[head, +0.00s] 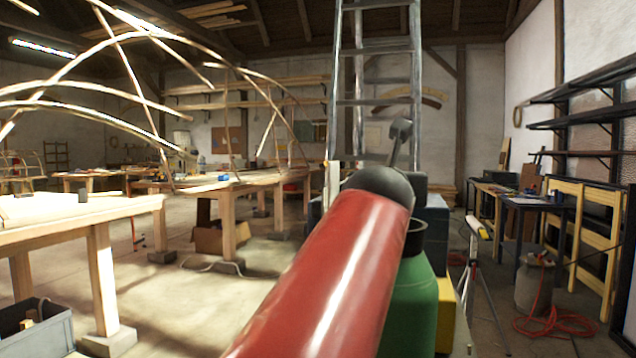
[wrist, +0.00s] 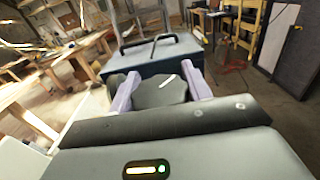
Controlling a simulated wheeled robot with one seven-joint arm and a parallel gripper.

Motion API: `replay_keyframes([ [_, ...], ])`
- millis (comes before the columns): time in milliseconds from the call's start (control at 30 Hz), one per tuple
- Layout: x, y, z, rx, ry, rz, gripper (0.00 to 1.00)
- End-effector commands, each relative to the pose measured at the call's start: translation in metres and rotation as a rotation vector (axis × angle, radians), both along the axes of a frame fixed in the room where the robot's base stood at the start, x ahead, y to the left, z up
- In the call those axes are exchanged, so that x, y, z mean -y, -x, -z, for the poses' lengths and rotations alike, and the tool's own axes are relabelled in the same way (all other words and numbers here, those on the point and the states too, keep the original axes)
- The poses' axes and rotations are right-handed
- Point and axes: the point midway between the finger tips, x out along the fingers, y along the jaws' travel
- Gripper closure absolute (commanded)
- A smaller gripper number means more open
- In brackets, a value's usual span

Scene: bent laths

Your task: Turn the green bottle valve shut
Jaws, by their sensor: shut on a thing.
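The green bottle (head: 408,312) stands right of centre in the head view, partly covered by a large red arm link of mine. A dark collar (head: 416,236) shows at its top. My gripper (wrist: 158,74) shows in the wrist view as two pale purple fingers. They are shut on a dark rounded thing (wrist: 160,93), which looks like the valve's handwheel. The bottle's green body does not show in the wrist view, and I cannot tell how far the valve is turned. In the head view my gripper is hidden or not distinguishable.
A dark blue-grey box with a black handle (wrist: 148,58) lies just beyond the fingers. A ladder (head: 373,100) stands behind. Wooden workbenches (head: 82,212) with bent laths (head: 95,103) fill the left. A tripod (head: 480,255) and red hose (head: 560,325) are on the right.

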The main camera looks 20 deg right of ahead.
Motion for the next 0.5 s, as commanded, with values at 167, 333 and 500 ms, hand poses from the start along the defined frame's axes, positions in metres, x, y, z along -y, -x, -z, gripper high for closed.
replay_keyframes([
  [167, 0.0007, 0.0005, 0.0009, -0.003, 0.0, 0.062, 0.74],
  [333, 0.0012, 0.001, 0.0013, -0.002, -0.002, 0.097, 0.74],
  [500, 0.0011, 0.001, 0.0014, -0.003, -0.003, 0.113, 0.74],
])
